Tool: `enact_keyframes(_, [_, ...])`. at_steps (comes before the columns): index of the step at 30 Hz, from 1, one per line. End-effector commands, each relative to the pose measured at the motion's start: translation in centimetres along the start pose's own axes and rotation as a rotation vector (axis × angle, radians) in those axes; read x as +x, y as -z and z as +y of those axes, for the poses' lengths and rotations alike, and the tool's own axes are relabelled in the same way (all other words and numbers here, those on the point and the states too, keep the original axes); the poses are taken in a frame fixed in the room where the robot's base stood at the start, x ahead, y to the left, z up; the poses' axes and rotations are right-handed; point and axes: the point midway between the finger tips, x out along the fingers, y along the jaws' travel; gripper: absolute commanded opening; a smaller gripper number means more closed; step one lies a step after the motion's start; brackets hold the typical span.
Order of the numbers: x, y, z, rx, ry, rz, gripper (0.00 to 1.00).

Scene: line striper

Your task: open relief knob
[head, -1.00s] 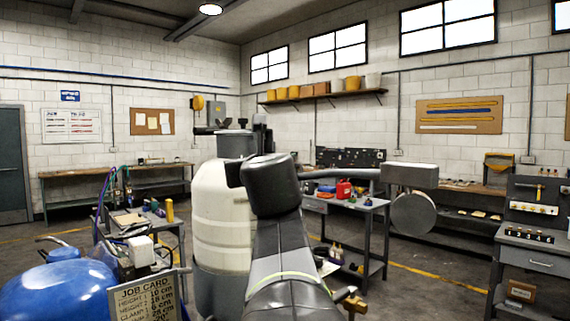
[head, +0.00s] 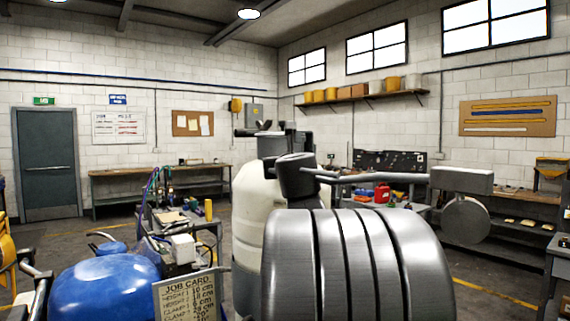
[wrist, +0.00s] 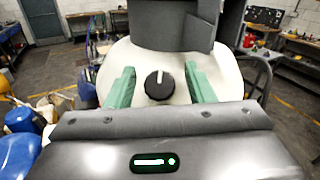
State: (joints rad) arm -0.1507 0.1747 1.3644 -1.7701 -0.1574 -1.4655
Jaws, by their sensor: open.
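In the wrist view a round black knob (wrist: 159,86) with a white pointer line sits on a white rounded body (wrist: 218,68). The line points roughly straight up in the picture. My gripper (wrist: 160,80) is open, with one green finger on each side of the knob and clear gaps between. I cannot tell how far the fingertips are from the knob in depth. In the head view the knob and my fingers are not seen; my arm covers part of the white tank (head: 252,200).
A blue tank (head: 105,285) and a job card (head: 187,296) stand at lower left in the head view. A dark grey block (wrist: 175,25) stands just beyond the knob. Workbenches (head: 160,180) line the walls. Open floor shows at left.

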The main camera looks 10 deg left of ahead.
Motion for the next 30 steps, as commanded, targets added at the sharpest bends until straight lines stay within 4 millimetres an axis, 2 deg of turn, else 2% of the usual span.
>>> enact_keyframes(5, [-0.01,0.00,0.01,0.000,0.000,0.000,0.49])
enact_keyframes(9, [-0.02,0.01,0.01,0.000,0.000,0.000,0.21])
enact_keyframes(12, [-0.02,0.01,0.01,0.000,0.000,0.000,0.04])
enact_keyframes(22, [-0.02,-0.03,0.12,0.031,0.027,-0.001,0.04])
enact_keyframes(30, [-0.01,-0.12,0.23,0.155,0.135,-0.005,0.04])
